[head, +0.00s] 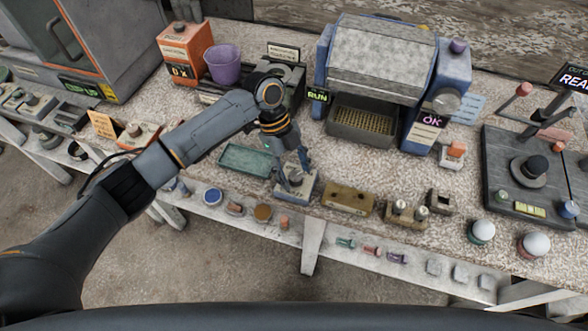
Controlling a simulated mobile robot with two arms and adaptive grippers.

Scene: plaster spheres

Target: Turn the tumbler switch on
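My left gripper (295,178) comes in from the left and points down at a small light grey switch box (303,194) near the front edge of the bench. The box looks like the tumbler switch. The two fingers look spread apart, with a gap between them, just over the top of the box. The fingers partly hide its lever, so I cannot tell which way it is tipped or whether the fingers touch it. My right gripper is not in view.
A green tray (246,160) lies just left of the switch box. A brass-coloured box (348,198) and a two-knob box (407,214) stand to its right. A blue-grey machine (380,60) stands behind. Two white spheres on bases (534,243) are at the right.

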